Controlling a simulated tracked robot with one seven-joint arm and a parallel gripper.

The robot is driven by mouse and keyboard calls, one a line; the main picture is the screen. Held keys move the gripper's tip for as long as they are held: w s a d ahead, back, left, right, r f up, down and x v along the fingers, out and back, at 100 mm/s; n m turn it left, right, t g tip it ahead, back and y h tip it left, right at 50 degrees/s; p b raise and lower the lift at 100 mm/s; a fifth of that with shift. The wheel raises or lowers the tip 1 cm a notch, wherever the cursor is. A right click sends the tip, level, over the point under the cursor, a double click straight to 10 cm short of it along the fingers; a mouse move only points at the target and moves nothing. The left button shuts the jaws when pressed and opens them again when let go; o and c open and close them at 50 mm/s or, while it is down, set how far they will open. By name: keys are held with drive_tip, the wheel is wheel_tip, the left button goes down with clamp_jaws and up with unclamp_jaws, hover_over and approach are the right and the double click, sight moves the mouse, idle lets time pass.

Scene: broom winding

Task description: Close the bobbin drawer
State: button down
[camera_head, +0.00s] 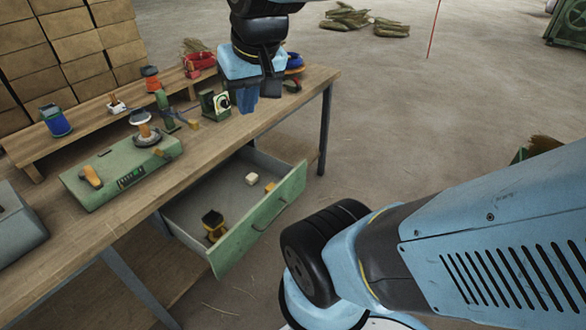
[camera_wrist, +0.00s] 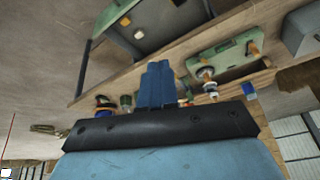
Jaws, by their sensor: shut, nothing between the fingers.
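The bobbin drawer (camera_head: 262,222) is a grey tray with a green front and a handle (camera_head: 270,214), pulled out from under the workbench. Inside lie a yellow-and-black bobbin (camera_head: 214,224), a small white block (camera_head: 252,179) and a small yellow piece (camera_head: 270,187). In the wrist view the open drawer (camera_wrist: 150,42) is at the top, seen upside down. My gripper (camera_head: 246,94) is shut and empty, above the far right part of the bench top, apart from the drawer. Its blue fingers (camera_wrist: 157,84) show in the wrist view.
The wooden bench (camera_head: 103,237) carries a green winding machine (camera_head: 118,172), a blue spool (camera_head: 55,121), an orange-topped spool (camera_head: 151,79) and a grey box (camera_head: 16,228). Stacked cartons (camera_head: 75,45) stand behind. The floor right of the drawer is clear up to my arm.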

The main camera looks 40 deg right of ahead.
drive_tip(key=w+d+f+m+g+y, duration=0.1)
drive_tip(key=w+d+f+m+y, duration=0.45)
drive_tip(key=d+f, duration=0.4)
drive_tip(key=w+d+f+m+g+y, duration=0.2)
drive_tip(key=w+d+f+m+y, duration=0.35)
drive_tip(key=f, duration=0.75)
drive_tip(key=s+d+f+m+t, duration=0.4)
drive_tip(key=d+f+m+t, duration=0.3)
drive_tip(key=d+f+m, duration=0.4)
drive_tip(key=m+t+h, duration=0.5)
drive_tip(key=m+t, duration=0.3)
drive_tip(key=m, duration=0.1)
approach(300, 177)
drive_tip(key=x, duration=0.6)
drive_tip(key=shift+w+a+f, duration=0.1)
drive_tip(key=shift+w, duration=0.45)
